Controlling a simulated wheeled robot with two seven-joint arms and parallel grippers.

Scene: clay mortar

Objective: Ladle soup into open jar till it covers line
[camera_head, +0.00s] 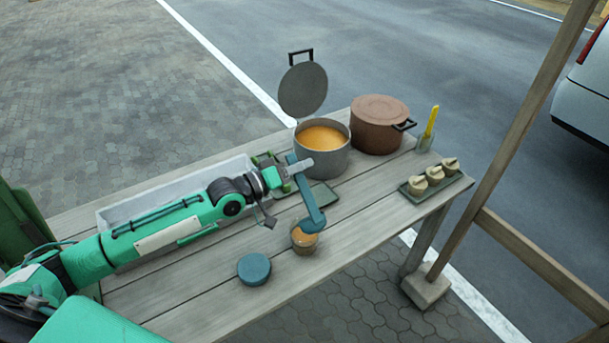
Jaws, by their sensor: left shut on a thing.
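A grey pot (322,159) of orange soup (321,139) stands at the table's far side. Its dark lid (303,89) is raised upright behind it. My left gripper (296,174) is shut on the handle of a blue ladle (307,197), in front of the pot. The ladle's bowl (313,221) is over the mouth of a small glass jar (304,244) and hides part of it. Orange shows inside the jar; its line and exact level cannot be made out. A round blue lid (254,269) lies on the table, left of the jar. My right gripper is not in view.
A brown covered pot (379,124) stands right of the soup pot, and a glass with a yellow utensil (430,128) beyond it. A tray (450,183) holds small pale pots. A green tray (321,201) and a pale trough (119,211) flank my arm. The front-right tabletop is clear.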

